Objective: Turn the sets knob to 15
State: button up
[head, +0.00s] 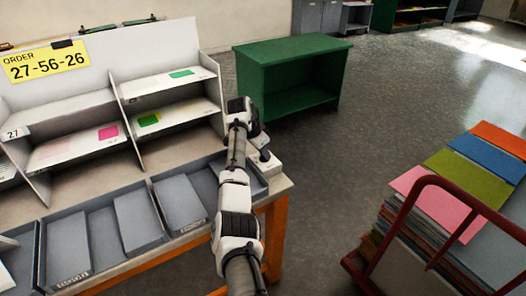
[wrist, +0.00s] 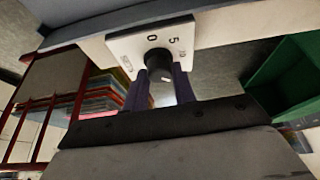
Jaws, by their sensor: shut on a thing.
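The sets knob (wrist: 158,63) is a dark round knob on a white dial plate (wrist: 122,46) in the wrist view. The figures 0 and 5 are readable on the plate. Other marks at its sides are too small or blurred to read. My gripper (wrist: 161,78) is shut on the knob, one finger at each side. A small pale mark shows between the fingers, but I cannot tell which figure the knob points to. In the head view my gripper (head: 264,154) is at the right end of the sorting table, where my arm partly hides the white dial box (head: 264,168).
The table carries grey trays (head: 138,218) and a white shelf rack (head: 122,92) with coloured cards. A yellow order sign (head: 46,62) reads 27-56-26. A green cabinet (head: 292,75) stands behind. A red cart (head: 450,190) with stacked paper stands right. Open floor lies between.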

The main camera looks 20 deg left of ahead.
dwell(0.5)
jog(key=o, duration=1)
jog(key=shift+r, duration=0.1)
jog(key=b+v, duration=0.3)
jog(key=v, duration=1)
jog(key=shift+a+r, duration=0.15)
jog(key=shift+r, duration=0.2)
